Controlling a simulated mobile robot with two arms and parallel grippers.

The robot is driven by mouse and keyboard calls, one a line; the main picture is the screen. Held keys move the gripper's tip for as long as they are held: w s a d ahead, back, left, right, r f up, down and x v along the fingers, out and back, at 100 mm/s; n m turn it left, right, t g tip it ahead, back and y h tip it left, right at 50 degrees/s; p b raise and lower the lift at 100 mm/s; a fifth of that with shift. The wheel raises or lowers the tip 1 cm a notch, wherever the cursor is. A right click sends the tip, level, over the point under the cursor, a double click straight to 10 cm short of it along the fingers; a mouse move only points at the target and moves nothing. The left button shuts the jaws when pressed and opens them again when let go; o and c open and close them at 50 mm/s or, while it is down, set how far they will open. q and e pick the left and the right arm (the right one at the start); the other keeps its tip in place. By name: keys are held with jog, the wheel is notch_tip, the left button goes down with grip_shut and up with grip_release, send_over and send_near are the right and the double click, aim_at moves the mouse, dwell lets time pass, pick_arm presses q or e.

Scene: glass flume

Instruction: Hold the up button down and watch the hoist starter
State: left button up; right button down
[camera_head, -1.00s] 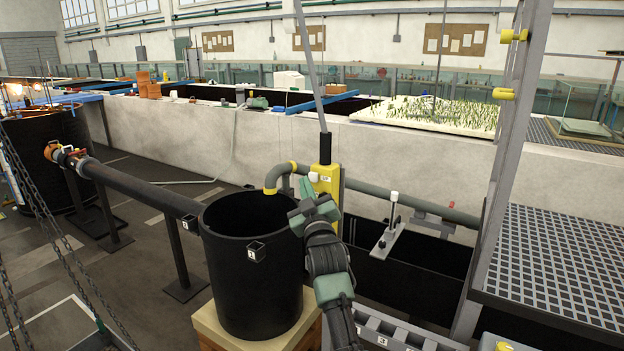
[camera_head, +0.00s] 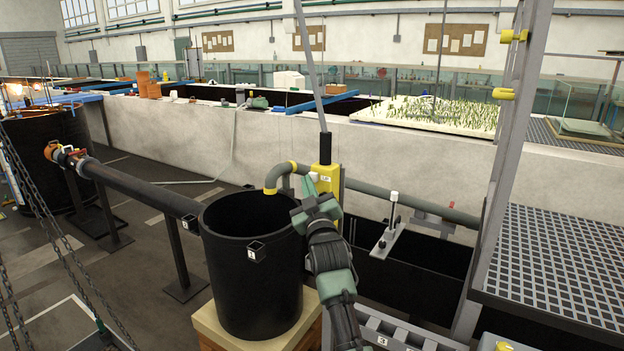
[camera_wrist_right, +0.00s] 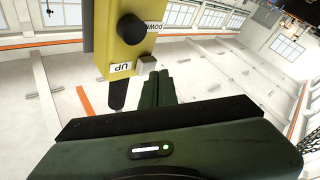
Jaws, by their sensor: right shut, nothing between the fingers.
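The yellow hoist pendant (camera_head: 328,184) hangs from a grey pole in front of the flume wall. My right gripper (camera_head: 309,188) is shut and empty, just left of the pendant. Its fingertips (camera_wrist_right: 158,76) appear close beside the grey piece; I cannot tell whether they touch it. My left gripper is out of view. I cannot pick out the hoist starter.
A large black barrel (camera_head: 253,285) stands on a wooden base just left of my right arm. A grey pipe (camera_head: 400,200) with a yellow elbow runs behind the pendant. A metal ladder post (camera_head: 500,190) and a grating platform (camera_head: 560,255) stand at the right.

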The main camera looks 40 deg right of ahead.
jog(key=shift+w+d, duration=0.2)
jog(key=shift+d, duration=0.4)
dwell(2.6)
dwell(1.7)
jog(key=shift+s+a, duration=0.2)
jog(key=shift+a, duration=0.3)
jog(key=shift+s+a, duration=0.2)
jog(key=shift+a, duration=0.3)
jog(key=a, duration=0.1)
jog(key=s+a+p, duration=0.1)
jog(key=a, duration=0.1)
jog(key=s+a, duration=0.1)
jog(key=shift+a+p, duration=0.3)
jog(key=shift+p, duration=0.05)
